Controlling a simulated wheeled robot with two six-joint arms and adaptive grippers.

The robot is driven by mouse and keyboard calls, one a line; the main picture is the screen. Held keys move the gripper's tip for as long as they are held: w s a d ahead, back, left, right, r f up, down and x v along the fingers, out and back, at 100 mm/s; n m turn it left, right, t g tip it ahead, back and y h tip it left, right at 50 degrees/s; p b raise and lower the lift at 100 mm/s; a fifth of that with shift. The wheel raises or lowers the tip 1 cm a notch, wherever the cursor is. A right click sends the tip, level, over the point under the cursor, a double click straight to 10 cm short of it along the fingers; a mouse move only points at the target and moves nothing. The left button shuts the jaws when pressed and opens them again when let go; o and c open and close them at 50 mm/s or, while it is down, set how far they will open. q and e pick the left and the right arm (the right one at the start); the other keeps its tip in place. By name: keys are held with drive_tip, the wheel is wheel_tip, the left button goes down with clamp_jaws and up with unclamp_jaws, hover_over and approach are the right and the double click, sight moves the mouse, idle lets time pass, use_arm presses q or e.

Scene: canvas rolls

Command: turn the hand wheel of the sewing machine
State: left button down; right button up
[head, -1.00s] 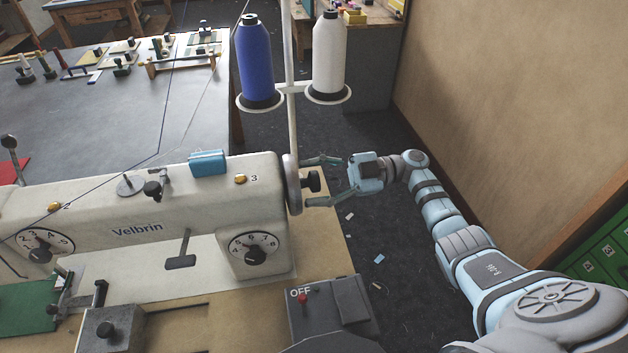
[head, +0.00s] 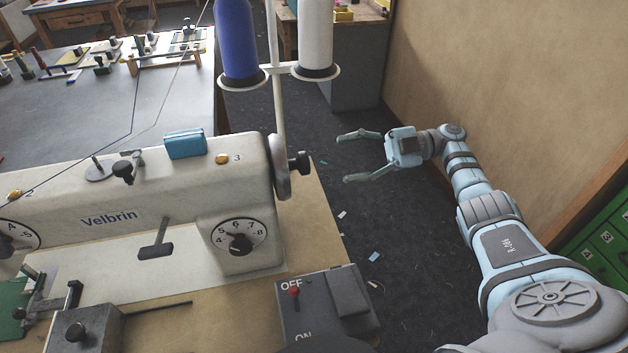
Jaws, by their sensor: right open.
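The cream sewing machine (head: 165,205), lettered Velbrin, stands at the left on a wooden table. Its grey hand wheel (head: 278,168) is at the right end of the machine, with a black knob (head: 299,163) standing out to the right. My right gripper (head: 343,157) is open and empty to the right of the wheel. Its two fingers point left toward the knob, and a clear gap separates them from it. My left gripper is not in view.
A thread stand holds a blue spool (head: 238,42) and a white spool (head: 315,38) above the wheel. A grey switch box (head: 325,308) marked OFF and ON sits at the front. A wall (head: 500,90) rises on the right. Open floor lies between the table and the wall.

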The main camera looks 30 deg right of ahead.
use_arm(q)
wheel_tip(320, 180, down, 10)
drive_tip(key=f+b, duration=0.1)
drive_tip(key=b, duration=0.6)
use_arm(e)
drive_tip(key=s+d+f+n, duration=0.1)
drive_tip(key=d+f+n, duration=0.1)
drive_tip(key=d+n, duration=0.3)
drive_tip(key=n+p, duration=0.2)
drive_tip(key=n, duration=0.4)
approach(304, 163)
drive_tip(key=shift+g+y, duration=0.3)
drive_tip(key=w+a, duration=0.1)
drive_tip(key=a, duration=0.2)
drive_tip(key=w+a+f+p, duration=0.1)
drive_tip(key=w+a, duration=0.1)
drive_tip(key=a, duration=0.1)
drive_tip(key=w+a+f+p, duration=0.1)
drive_tip(key=a, duration=0.1)
drive_tip(key=shift+w+a, duration=0.25)
drive_tip(key=shift+a, duration=0.15)
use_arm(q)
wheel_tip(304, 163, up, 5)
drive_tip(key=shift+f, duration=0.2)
use_arm(e)
drive_tip(key=shift+c, duration=0.6)
